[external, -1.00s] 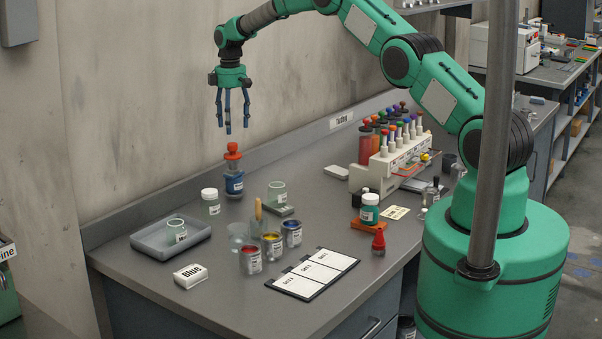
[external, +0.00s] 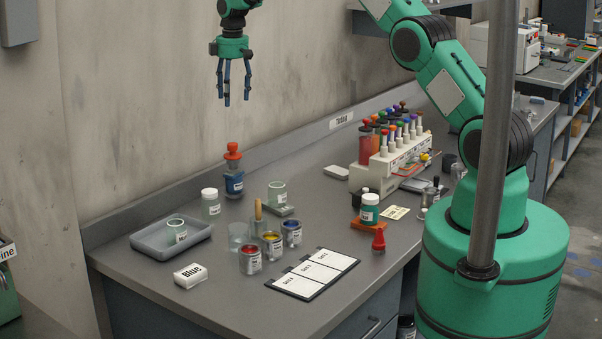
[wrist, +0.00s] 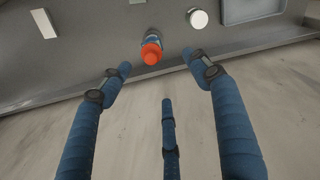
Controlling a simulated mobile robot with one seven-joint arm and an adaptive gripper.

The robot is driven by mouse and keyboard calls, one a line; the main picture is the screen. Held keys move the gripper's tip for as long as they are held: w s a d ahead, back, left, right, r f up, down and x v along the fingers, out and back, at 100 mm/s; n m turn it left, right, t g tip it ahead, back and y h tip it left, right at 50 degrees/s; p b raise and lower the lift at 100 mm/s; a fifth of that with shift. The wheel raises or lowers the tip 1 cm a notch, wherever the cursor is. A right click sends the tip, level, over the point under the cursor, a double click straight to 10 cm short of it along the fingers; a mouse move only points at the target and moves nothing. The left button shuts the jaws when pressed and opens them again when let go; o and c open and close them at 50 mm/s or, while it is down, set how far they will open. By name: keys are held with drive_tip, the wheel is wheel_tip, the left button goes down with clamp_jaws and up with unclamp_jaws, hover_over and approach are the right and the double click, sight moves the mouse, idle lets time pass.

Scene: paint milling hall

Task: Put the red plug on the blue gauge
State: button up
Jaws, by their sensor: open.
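The blue gauge (external: 234,184) stands upright at the back left of the bench, near the wall. The orange-red plug (external: 232,152), with a rounded knob, sits upright on top of it. In the wrist view the plug (wrist: 151,54) is seen nearly end-on and hides most of the gauge (wrist: 152,36). My gripper (external: 227,98) is open and empty, fingers pointing down, well above the plug and apart from it. In the wrist view, nothing is between the blue fingers.
A white-lidded jar (external: 210,202) stands beside the gauge, with a grey tray (external: 146,241) to the left. Paint cans (external: 272,246) stand in front. A rack of coloured-top vials (external: 400,158) and a small red piece (external: 378,240) are to the right.

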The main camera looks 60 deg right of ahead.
drive_tip(key=s+a+r+m+t, duration=0.1)
drive_tip(key=s+a+r, duration=0.4)
drive_tip(key=s+r, duration=0.55)
drive_tip(key=s+a+r+m+t, duration=0.1)
drive_tip(key=s+a+r, duration=0.4)
drive_tip(key=s+r, duration=0.6)
drive_tip(key=s+a+r+m+t, duration=0.1)
drive_tip(key=s+a+r, duration=0.2)
drive_tip(key=s, duration=0.5)
drive_tip(key=s+a+r, duration=0.3)
drive_tip(key=s+r, duration=0.1)
drive_tip(key=s, duration=0.4)
drive_tip(key=s+a+f+m+t, duration=0.1)
drive_tip(key=s+f, duration=0.2)
drive_tip(key=s, duration=0.8)
drive_tip(key=s+a+f+m+t, duration=0.1)
drive_tip(key=s+a+f, duration=0.1)
drive_tip(key=s, duration=1)
drive_tip(key=shift+s+a+f, duration=0.15)
drive_tip(key=shift+a+f, duration=0.1)
drive_tip(key=shift+f, duration=0.4)
drive_tip(key=shift+f, duration=0.1)
wheel_tip(320, 180, down, 13)
drive_tip(key=b, duration=1.3)
